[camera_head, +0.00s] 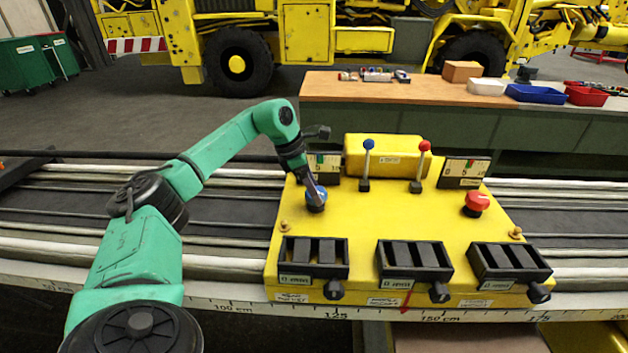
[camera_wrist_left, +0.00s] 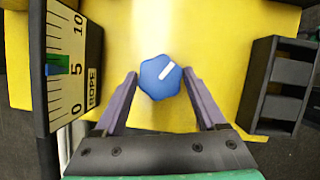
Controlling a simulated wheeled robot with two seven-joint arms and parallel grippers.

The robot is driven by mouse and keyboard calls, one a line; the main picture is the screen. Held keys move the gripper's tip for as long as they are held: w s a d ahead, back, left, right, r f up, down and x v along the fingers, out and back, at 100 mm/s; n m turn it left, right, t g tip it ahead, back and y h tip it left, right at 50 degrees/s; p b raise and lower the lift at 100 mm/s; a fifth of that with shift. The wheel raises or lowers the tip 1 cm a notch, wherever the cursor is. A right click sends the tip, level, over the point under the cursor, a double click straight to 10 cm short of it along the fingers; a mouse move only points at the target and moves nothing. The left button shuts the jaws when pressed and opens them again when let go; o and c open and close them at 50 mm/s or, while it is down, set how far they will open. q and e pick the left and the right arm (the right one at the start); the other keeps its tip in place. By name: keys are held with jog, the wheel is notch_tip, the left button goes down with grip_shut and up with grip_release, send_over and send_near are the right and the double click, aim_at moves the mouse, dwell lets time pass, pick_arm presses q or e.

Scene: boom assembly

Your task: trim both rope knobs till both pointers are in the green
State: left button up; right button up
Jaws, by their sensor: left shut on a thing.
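The blue rope knob (camera_head: 316,199) with a white line sits on the left of the yellow console (camera_head: 400,222). My left gripper (camera_wrist_left: 162,79) is shut on the blue knob (camera_wrist_left: 158,88), one finger on each side. The left gauge (camera_head: 323,165) stands behind it, partly hidden by my gripper. In the wrist view this gauge (camera_wrist_left: 68,62), marked ROPE, has a green band a little above 5. A dark mark lies at the band; its exact reading is unclear. The red knob (camera_head: 477,203) is untouched. The right gauge (camera_head: 465,170) is too small to read. My right gripper is out of view.
A blue-topped lever (camera_head: 367,160) and a red-topped lever (camera_head: 421,160) rise between the gauges. Several black slotted boxes (camera_head: 415,262) line the console's front. A bench (camera_head: 430,90) with trays stands behind. The space around the red knob is clear.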

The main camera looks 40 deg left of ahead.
pick_arm(q)
jog(key=m+p, duration=0.1)
jog(key=m, duration=0.1)
jog(key=m+g+h+p, duration=0.1)
jog(key=shift+w+r+m+p, duration=0.1)
jog(key=shift+r+m+p, duration=0.15)
jog(key=shift+m+p, duration=0.05)
jog(key=shift+w+f+m+g+h+p, duration=0.15)
jog(key=shift+m+g+p, duration=0.2)
jog(key=shift+m, duration=0.55)
jog(key=shift+s+f+m+g+h+p, duration=0.15)
jog(key=shift+m+g+p, duration=0.2)
jog(key=shift+m, duration=0.55)
jog(key=shift+a, duration=0.1)
jog(key=o, duration=1.3)
jog(key=shift+r, duration=0.1)
jog(key=p+v, duration=0.2)
jog(key=v, duration=1.2)
jog(key=shift+a+r, duration=0.1)
jog(key=shift+r, duration=0.15)
